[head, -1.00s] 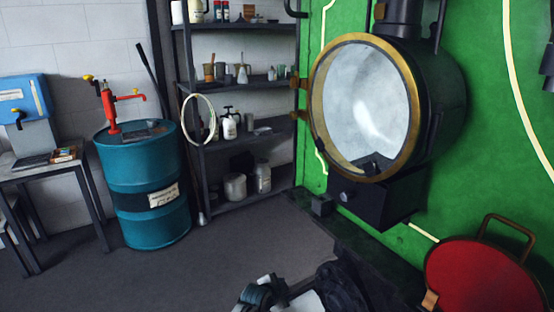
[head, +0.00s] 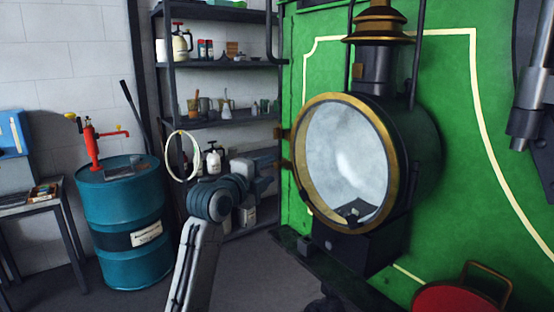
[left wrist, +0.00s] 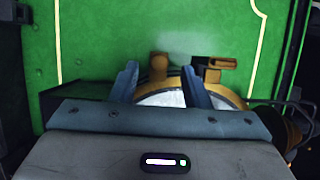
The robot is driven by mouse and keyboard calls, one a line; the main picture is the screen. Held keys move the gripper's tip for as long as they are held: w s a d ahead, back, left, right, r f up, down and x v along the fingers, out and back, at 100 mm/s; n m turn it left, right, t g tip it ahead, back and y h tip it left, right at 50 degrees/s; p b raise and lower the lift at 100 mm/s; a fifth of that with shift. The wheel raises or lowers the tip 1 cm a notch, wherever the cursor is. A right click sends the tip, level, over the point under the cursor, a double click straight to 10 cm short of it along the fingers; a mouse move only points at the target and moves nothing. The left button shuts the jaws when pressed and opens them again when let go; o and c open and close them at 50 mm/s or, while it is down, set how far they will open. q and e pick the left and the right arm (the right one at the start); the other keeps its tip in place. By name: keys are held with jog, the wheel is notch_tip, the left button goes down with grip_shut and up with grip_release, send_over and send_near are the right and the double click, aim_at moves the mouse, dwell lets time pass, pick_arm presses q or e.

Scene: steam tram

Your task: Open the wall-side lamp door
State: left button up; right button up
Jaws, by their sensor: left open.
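The round lamp (head: 395,150) with a black body is fixed to the green front. My right gripper is not in view.
A dark shelf (head: 215,123) with bottles and jars stands behind my left arm. A blue drum (head: 125,210) with a red pump stands at left. A red disc (head: 455,299) with a brass handle is at lower right. Open floor lies between drum and lamp.

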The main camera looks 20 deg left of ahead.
aim_at(275, 166)
pick_arm(q)
jog(key=p+x, duration=0.2)
jog(key=x, duration=0.4)
jog(key=shift+w+d, duration=0.2)
jog(key=shift+w, duration=0.15)
grip_shut()
